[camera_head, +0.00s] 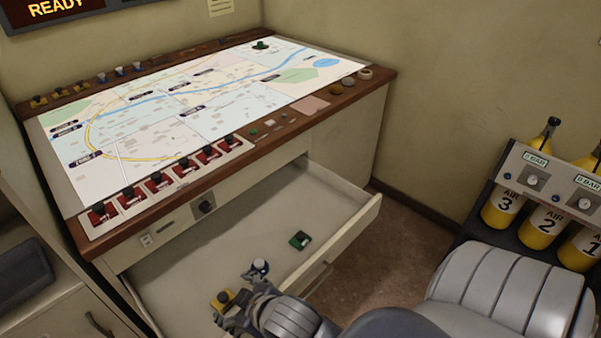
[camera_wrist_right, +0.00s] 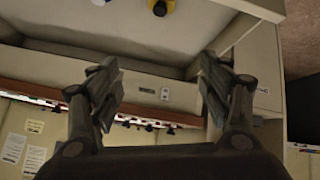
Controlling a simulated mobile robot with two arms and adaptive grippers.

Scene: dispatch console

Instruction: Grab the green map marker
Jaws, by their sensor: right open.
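One green map marker (camera_head: 260,45) stands on the map near its far edge. Another green marker (camera_head: 300,240) lies in the open drawer (camera_head: 225,258). My right gripper (camera_head: 238,296) is over the drawer's near part, to the left of and nearer than the green marker there. In the right wrist view its two fingers (camera_wrist_right: 158,76) are spread with nothing between them. A white and blue marker (camera_head: 260,267) and a yellow marker (camera_head: 222,298) show close by my right gripper, partly hidden by it. My left gripper is not in view.
The console's map (camera_head: 150,110) has a row of red switches (camera_head: 158,180) along its front. The drawer's front panel (camera_head: 335,245) borders its right side. Yellow air cylinders (camera_head: 503,207) stand in a rack at the right. Much of the drawer floor is bare.

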